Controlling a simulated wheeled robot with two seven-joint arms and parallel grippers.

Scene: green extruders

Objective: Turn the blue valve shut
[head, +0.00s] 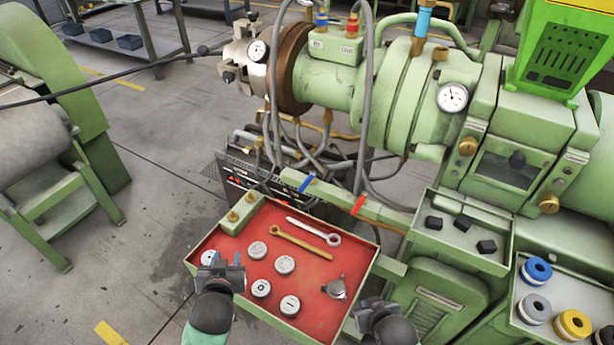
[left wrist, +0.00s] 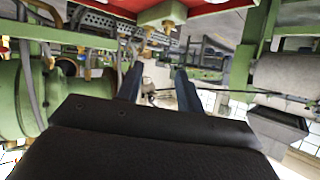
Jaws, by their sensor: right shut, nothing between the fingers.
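A blue lever handle (head: 307,183) sits on a green pipe block behind the red tray, with a red lever handle (head: 358,205) to its right. Two small fittings with blue (head: 321,18) and red (head: 353,25) bands stand higher up, on a green box on the machine. My left gripper (head: 221,262) is at the tray's front left corner, apart from the blue lever. In the left wrist view its two fingers (left wrist: 158,88) are spread with nothing between them. My right gripper (head: 374,306) is shut and empty, by the tray's front right corner. I cannot make out the blue lever in the left wrist view.
The red tray (head: 215,238) holds round grey caps, a brass spanner (head: 300,240), a silver spanner (head: 312,228) and a grey knob (head: 337,287). Grey hoses (head: 361,130) hang behind the blue lever. Green bins with black blocks (head: 464,223) and coloured rings (head: 537,270) stand right.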

